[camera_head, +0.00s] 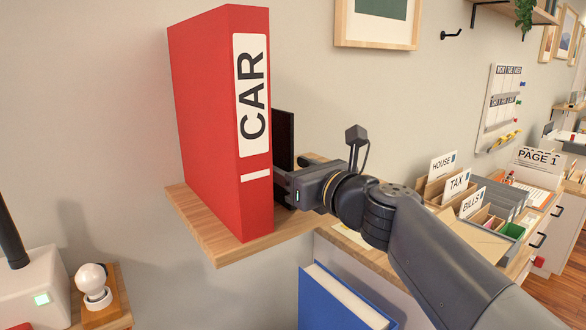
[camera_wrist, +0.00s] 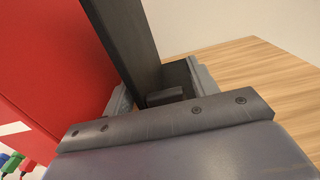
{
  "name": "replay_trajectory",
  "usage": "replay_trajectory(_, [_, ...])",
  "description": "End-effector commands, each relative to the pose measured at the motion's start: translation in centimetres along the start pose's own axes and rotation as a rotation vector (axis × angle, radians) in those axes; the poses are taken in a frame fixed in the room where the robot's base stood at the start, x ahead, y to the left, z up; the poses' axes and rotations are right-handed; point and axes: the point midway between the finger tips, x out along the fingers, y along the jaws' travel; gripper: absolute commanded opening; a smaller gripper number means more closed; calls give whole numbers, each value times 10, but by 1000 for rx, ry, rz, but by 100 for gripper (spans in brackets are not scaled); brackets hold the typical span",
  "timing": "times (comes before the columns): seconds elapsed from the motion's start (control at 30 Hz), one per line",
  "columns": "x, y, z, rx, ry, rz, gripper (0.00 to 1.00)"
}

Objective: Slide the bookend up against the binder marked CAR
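The red binder marked CAR (camera_head: 215,130) stands upright on a wooden shelf (camera_head: 245,246). Its red side fills the left of the wrist view (camera_wrist: 45,70). The black bookend (camera_head: 284,135) stands upright just right of the binder, partly hidden by it. In the wrist view, its dark upright plate (camera_wrist: 122,40) rises beside the red side; I cannot tell whether they touch. My gripper (camera_head: 290,192) reaches in from the right, low at the bookend. In the wrist view its fingers (camera_wrist: 160,88) lie close on both sides of the bookend, shut on it.
Bare shelf wood (camera_wrist: 260,75) lies right of the bookend. A blue binder (camera_head: 335,300) stands below the shelf. A white bulb on a wooden block (camera_head: 92,285) is at lower left. Card files marked HOUSE, TAX and BILLS (camera_head: 455,185) stand right, beyond my arm.

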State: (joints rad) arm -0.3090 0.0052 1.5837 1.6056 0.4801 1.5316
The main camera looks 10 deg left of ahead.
Motion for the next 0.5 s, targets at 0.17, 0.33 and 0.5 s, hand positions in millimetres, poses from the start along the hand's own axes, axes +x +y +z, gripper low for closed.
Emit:
replay_trajectory(0.17, [-2,0,0,0,0,0,55])
replay_trajectory(0.33, [-21,-1,0,0,-2,-3,55])
replay_trajectory(0.5, [-53,-1,1,-2,-4,-5,55])
